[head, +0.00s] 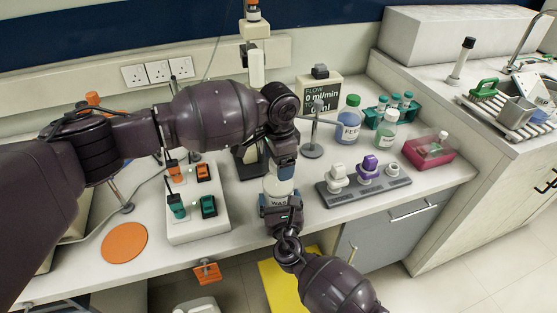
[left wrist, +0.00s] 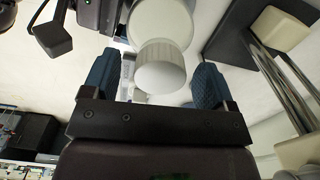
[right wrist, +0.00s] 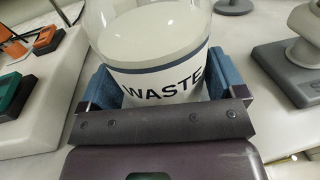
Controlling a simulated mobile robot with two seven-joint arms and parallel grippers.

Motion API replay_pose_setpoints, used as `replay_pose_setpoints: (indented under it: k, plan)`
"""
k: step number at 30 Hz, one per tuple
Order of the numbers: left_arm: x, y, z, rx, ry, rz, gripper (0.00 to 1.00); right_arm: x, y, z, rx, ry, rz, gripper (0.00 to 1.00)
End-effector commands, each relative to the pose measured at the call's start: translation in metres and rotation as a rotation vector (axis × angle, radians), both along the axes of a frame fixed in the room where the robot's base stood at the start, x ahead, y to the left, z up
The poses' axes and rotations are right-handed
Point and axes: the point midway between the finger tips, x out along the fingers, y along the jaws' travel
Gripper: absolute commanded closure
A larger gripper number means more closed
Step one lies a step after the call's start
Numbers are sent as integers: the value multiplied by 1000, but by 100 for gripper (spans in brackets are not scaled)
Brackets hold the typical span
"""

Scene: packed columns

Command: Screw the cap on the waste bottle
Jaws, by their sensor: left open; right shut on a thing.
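The waste bottle (right wrist: 165,80) is clear with pale contents and a white WASTE label; in the head view (head: 277,188) it stands upright at the bench's front. My right gripper (head: 279,203) is shut on its lower body. My left gripper (head: 284,171) is directly above the bottle. In the left wrist view, its blue fingers are open on both sides of a white ribbed cap (left wrist: 160,70), with gaps between. The cap appears over the bottle top; I cannot tell whether it is seated or threaded. My left gripper hides the bottle top in the head view.
A grey rack (head: 363,187) with white and purple pieces stands to the right. A switch panel (head: 197,230) with orange and green switches is left. A stand (head: 250,162) is close behind the bottle. A blue-liquid bottle (head: 348,127) stands farther back right.

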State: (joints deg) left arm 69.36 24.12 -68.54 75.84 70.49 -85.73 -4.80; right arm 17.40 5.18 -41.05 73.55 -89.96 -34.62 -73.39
Motion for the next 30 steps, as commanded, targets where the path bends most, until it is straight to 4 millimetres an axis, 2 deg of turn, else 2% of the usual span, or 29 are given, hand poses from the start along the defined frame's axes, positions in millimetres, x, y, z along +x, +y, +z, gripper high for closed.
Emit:
replay_pose_setpoints:
  k: [4, 7, 15, 21, 25, 30]
  plan:
    - [0, 0, 7, 0, 0, 0, 21, 0, 0, -1, 1, 1, 0, 77]
    - [0, 0, 19, -1, -2, -1, 21, 0, 0, -1, 1, 2, 0, 77]
    - [0, -1, 71, -2, -3, 0, 21, 0, 0, -1, 1, 2, 0, 77]
    - [0, -1, 102, -1, -1, 0, 21, 0, 0, -1, 1, 1, 0, 77]
    - [0, 0, 114, -1, -1, 0, 21, 0, 0, -1, 1, 1, 0, 77]
    - [0, 0, 120, -1, 0, 0, 21, 0, 0, -1, 1, 1, 0, 77]
